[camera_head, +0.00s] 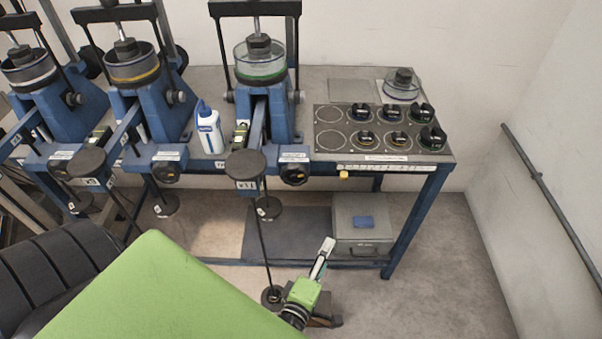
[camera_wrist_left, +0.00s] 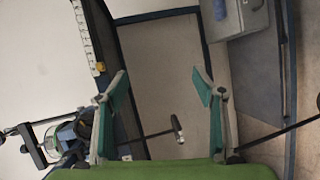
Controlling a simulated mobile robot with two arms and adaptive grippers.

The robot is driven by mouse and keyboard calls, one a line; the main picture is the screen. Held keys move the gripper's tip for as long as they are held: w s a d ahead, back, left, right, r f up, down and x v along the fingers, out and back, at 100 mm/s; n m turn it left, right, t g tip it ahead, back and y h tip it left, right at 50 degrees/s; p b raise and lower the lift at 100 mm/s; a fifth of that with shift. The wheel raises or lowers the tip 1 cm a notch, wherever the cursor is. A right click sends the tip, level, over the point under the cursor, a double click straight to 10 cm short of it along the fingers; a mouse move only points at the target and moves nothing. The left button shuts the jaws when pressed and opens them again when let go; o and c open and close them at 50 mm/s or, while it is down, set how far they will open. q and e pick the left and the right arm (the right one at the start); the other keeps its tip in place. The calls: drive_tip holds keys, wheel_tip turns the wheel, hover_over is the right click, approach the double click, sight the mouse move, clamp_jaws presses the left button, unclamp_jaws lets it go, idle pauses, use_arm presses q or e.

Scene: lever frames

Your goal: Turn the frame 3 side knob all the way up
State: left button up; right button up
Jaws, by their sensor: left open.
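Three blue lever frames stand on the table at left and centre in the head view. The rightmost frame (camera_head: 266,112) has a small dark knob (camera_head: 300,96) on its right side and a larger black knob (camera_head: 294,173) low at its front. The other two are the middle frame (camera_head: 143,105) and the left frame (camera_head: 62,120). I cannot read which one is frame 3, nor any knob's setting. My left gripper (camera_head: 325,252) is in front of the table, below the table top and left of the grey box. It is open and empty in the left wrist view (camera_wrist_left: 160,72). My right gripper is not visible.
A weight tray (camera_head: 325,158) with black weights is on the table's right end. A white-blue bottle (camera_head: 208,128) stands between frames. A grey box (camera_head: 361,230) sits on the lower shelf. A thin lever rod (camera_head: 263,235) hangs near my gripper. The right floor is clear.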

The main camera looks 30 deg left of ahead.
use_arm(q)
drive_tip(key=w+a+r+n+t+y, duration=0.1)
drive_tip(key=a+r+n+y, duration=0.35)
drive_tip(key=r+n, duration=0.5)
drive_tip(key=n+g+y, duration=0.1)
drive_tip(key=n+y, duration=0.2)
drive_tip(key=n, duration=0.2)
approach(295, 178)
drive_tip(key=shift+m, duration=0.35)
drive_tip(key=p+x, duration=0.1)
drive_tip(key=x, duration=0.9)
drive_tip(key=shift+w+a+r, duration=0.1)
drive_tip(key=shift+w+a, duration=0.15)
drive_tip(key=shift+w, duration=0.05)
drive_tip(key=shift+c, duration=1.4)
drive_tip(key=shift+h, duration=0.25)
drive_tip(key=c, duration=1)
drive_tip(key=shift+w, duration=0.1)
drive_tip(key=shift+c, duration=0.2)
